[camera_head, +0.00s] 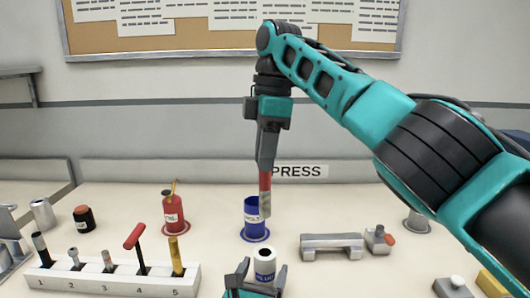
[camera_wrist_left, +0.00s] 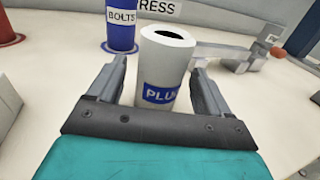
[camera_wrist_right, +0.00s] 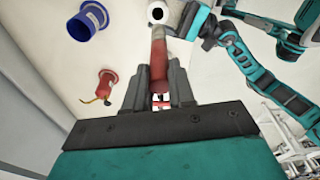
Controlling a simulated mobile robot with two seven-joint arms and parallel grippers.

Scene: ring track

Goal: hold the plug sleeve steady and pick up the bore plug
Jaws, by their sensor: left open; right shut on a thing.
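The plug sleeve (camera_head: 265,266) is a white upright cylinder with a blue label and an open, dark top hole. It stands on the table, and the left wrist view shows it close up (camera_wrist_left: 168,62). My left gripper (camera_head: 260,277) is open, one finger on each side of the sleeve; contact is not clear. My right gripper (camera_head: 265,168) points down and is shut on the bore plug (camera_head: 265,202), red above with a grey end. The plug hangs clear above the sleeve. In the right wrist view the plug (camera_wrist_right: 158,52) points toward the sleeve (camera_wrist_right: 157,12).
A blue BOLTS cup (camera_head: 252,231) stands behind the sleeve, a red container (camera_head: 173,212) left of it. A numbered white rack (camera_head: 108,283) holds several tools at front left. A grey fixture (camera_head: 331,241) lies right of the sleeve. My right arm crosses the right side.

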